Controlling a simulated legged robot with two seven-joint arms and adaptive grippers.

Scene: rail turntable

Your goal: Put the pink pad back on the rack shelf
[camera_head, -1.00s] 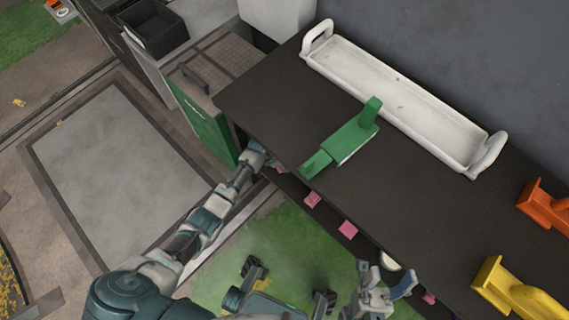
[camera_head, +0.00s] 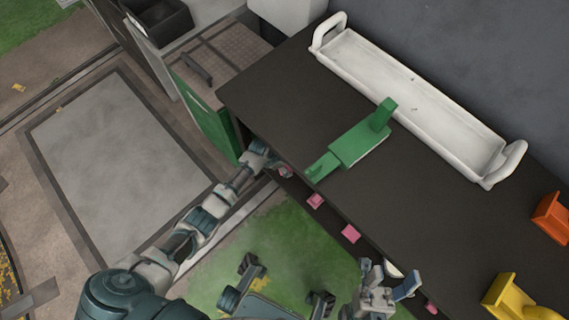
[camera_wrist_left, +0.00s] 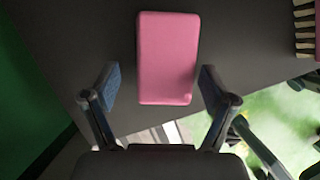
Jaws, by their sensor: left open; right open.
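A pink pad (camera_wrist_left: 167,57) lies on a dark surface in the left wrist view. The two fingers of my left gripper (camera_wrist_left: 160,74) stand apart on either side of it, with gaps. In the head view my left gripper (camera_head: 272,163) reaches to the left end of the dark rack, partly hidden by its top edge. A bit of pink (camera_head: 285,171) shows beside it. More pink pieces (camera_head: 316,201) (camera_head: 351,234) (camera_head: 431,308) show along the rack's front, below its top. My right gripper (camera_head: 391,287) is open and empty near the front edge.
On the dark top (camera_head: 270,92) lie a green tool-like piece (camera_head: 358,143), a long white tray (camera_head: 410,103), an orange piece (camera_head: 552,217) and a yellow piece (camera_head: 520,300). A green-sided cabinet (camera_head: 205,115) stands left of the rack.

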